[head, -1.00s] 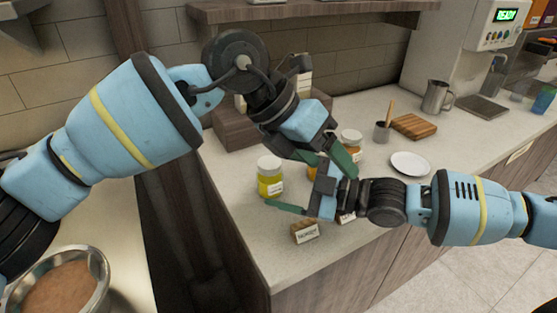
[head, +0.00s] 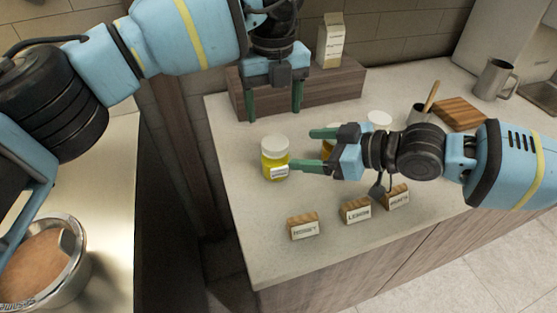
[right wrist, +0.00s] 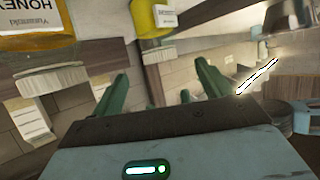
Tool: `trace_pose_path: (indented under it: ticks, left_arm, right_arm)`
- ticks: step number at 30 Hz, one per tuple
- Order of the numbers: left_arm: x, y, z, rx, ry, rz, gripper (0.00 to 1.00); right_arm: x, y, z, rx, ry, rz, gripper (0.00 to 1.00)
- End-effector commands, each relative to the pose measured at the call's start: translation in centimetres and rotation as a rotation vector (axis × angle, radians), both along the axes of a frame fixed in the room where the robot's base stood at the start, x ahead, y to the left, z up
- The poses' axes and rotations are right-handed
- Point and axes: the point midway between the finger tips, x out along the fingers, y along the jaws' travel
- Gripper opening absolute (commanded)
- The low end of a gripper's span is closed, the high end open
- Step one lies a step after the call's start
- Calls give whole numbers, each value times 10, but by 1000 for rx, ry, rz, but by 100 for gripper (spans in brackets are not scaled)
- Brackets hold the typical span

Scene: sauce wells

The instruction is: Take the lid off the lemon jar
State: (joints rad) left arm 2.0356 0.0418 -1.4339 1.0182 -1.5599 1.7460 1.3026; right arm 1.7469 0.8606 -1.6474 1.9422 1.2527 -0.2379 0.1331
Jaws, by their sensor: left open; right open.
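A yellow jar (head: 275,160) with a pale lid (head: 275,143) stands upright on the counter, its label too small to read; its colour suggests lemon. It also shows in the right wrist view (right wrist: 153,18), cut off by the top edge. My right gripper (head: 303,149) is open just right of the jar, its fingers pointing at it; the lower fingertip meets the jar's edge in the head view, but touching cannot be told. An amber jar labelled HONEY (right wrist: 35,55) is mostly hidden behind the right gripper in the head view. My left gripper (head: 272,112) is open, pointing down, behind the yellow jar.
Wooden cards marked HONEY (head: 304,226) and LEMON (head: 355,211), and a third (head: 397,196), stand along the front. Another pale lid (head: 380,119) shows behind my right gripper. A wooden riser (head: 335,90) with a carton (head: 330,42) stands behind.

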Motion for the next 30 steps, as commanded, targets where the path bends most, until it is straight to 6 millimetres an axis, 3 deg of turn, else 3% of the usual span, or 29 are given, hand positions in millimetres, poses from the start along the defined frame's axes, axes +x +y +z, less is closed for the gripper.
trace_pose_path:
  ticks: [15, 29, 30]
  left_arm:
    - [0, -1, 0, -2, 0, -4, 69]
    - [0, -1, 0, -3, 0, -4, 69]
    - [0, -1, 0, -3, 0, -4, 69]
  right_arm:
    - [28, 52, -24, 0, -2, 1, 78]
    - [33, 60, -28, 1, -3, 0, 78]
    - [33, 60, -28, 1, -3, 0, 73]
